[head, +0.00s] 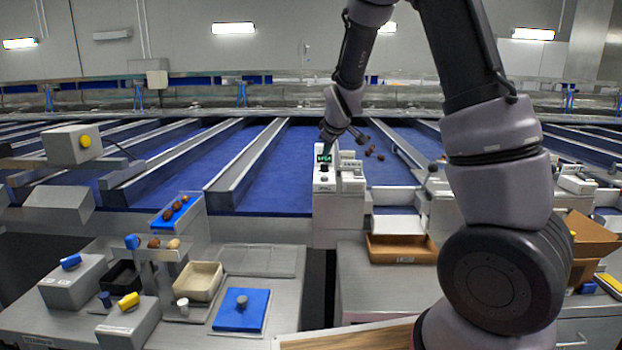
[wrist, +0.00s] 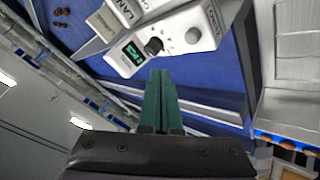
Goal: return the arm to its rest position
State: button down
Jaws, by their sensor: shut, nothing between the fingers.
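My arm rises in front of the right half of the head view and bends down toward the far side. My gripper (head: 328,146) is above the white control box (head: 326,205), near its lit green display. In the wrist view my gripper (wrist: 160,75) shows two green fingers pressed together with nothing between them. The white control box (wrist: 185,35), with a dark knob and a green display, lies just beyond the fingertips. I cannot tell whether the fingertips touch it.
Blue conveyor lanes (head: 260,160) with metal dividers run behind the box. A blue pad (head: 241,310), a cream tray (head: 198,281) and grey boxes stand on the left bench (head: 60,318). A brown tray (head: 401,249) lies to the right. Several dates lie on the belt.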

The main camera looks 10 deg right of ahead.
jog(key=s+d+r+m+g+y, duration=0.1)
jog(key=s+d+r+m, duration=0.25)
jog(key=s+r, duration=0.4)
jog(key=s+d+r+m+y, duration=0.15)
jog(key=s+r+m, duration=0.3)
jog(key=s, duration=0.55)
jog(key=s+r+m, duration=0.1)
jog(key=s+m, duration=0.1)
jog(key=s, duration=0.7)
jog(key=s+r+m+g, duration=0.1)
jog(key=s+r+m, duration=0.1)
jog(key=s, duration=0.7)
jog(key=shift+m+h, duration=0.35)
jog(key=shift+m, duration=0.15)
jog(key=shift+d+r, duration=0.1)
jog(key=shift+d, duration=0.05)
